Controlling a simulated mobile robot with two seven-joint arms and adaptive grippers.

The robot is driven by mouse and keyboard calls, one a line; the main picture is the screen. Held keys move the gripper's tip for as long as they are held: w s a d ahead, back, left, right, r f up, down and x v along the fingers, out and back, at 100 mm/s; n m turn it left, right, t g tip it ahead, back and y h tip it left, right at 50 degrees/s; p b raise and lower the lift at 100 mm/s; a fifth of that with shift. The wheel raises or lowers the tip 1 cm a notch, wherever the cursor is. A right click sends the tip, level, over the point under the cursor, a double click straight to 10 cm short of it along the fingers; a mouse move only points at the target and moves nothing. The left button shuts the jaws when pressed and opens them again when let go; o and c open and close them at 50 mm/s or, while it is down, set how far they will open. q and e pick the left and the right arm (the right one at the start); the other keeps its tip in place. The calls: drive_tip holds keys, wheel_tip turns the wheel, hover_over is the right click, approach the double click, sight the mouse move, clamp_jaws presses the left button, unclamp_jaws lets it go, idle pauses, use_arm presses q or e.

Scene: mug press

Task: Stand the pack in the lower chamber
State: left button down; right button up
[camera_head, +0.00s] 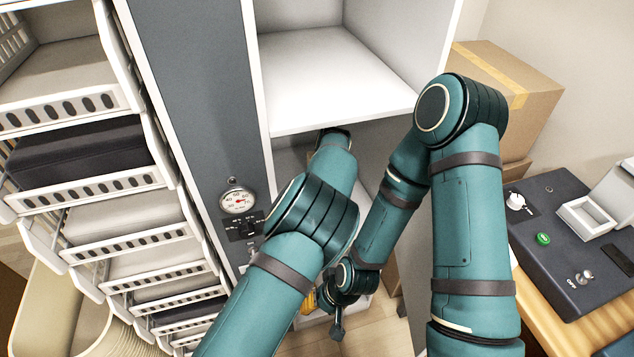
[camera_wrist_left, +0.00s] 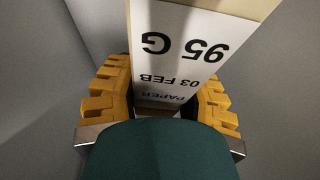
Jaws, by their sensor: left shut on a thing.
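The pack (camera_wrist_left: 178,45) shows in the left wrist view as an upright-looking box with a white label, "95 G", "03 FEB" and "PAPER" upside down, and tan sides. My left gripper (camera_wrist_left: 160,97) has its yellow fingers on both sides of the pack's near end and is shut on it. In the head view my left arm reaches into the lower chamber (camera_head: 290,160), under the white shelf; the gripper and pack are hidden there. My right gripper (camera_head: 318,303) hangs low in front of the cabinet, mostly hidden by my arms; its opening cannot be told.
The upper chamber's white floor (camera_head: 330,80) is bare. A grey panel with a dial gauge (camera_head: 238,199) borders the chambers at left. A rack of white baskets (camera_head: 75,185) stands further left. Cardboard boxes (camera_head: 500,90) and a dark device (camera_head: 580,235) on a wooden table are at right.

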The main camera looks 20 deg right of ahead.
use_arm(q)
wheel_tip(320, 180, down, 10)
drive_tip(key=shift+r+b, duration=0.1)
drive_tip(key=shift+b, duration=0.9)
drive_tip(key=c, duration=0.6)
unclamp_jaws()
drive_tip(key=shift+f, duration=0.2)
drive_tip(key=shift+r, duration=0.1)
drive_tip(key=p+v, duration=0.2)
drive_tip(key=v, duration=1)
drive_tip(key=shift+r, duration=0.1)
